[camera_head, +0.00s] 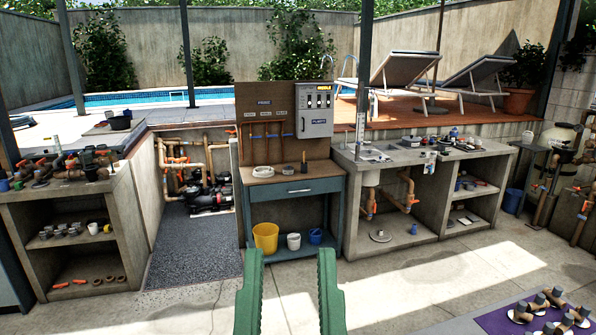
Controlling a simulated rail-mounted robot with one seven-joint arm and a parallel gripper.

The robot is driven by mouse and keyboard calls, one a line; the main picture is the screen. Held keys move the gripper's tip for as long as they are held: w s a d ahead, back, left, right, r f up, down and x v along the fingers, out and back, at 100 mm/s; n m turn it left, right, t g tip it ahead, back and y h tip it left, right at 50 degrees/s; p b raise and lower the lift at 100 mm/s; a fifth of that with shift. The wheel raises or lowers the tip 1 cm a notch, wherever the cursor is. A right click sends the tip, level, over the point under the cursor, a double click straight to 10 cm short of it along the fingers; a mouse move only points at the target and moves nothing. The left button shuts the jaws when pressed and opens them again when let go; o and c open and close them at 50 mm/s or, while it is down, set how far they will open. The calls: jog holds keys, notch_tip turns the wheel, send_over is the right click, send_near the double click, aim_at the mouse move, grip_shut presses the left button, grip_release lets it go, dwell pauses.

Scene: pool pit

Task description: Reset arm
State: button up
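My gripper (290,292) shows at the bottom centre of the head view as two green fingers. The fingers stand well apart, and only paved floor shows between them. The gripper is open and empty. The rest of my arm is out of frame below.
A grey control box (314,109) hangs on a board above the bench. A yellow bucket (265,238) stands on its lower shelf. Concrete counters stand left (31,198) and right (440,160). A purple mat (492,320) with fittings lies lower right. Pale floor (420,275) is clear.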

notch_tip(320, 180, up, 30)
jog(key=p, duration=2.5)
jog(key=shift+w+f, duration=0.2)
jog(key=shift+w, duration=0.15)
jog(key=shift+d+f, duration=0.1)
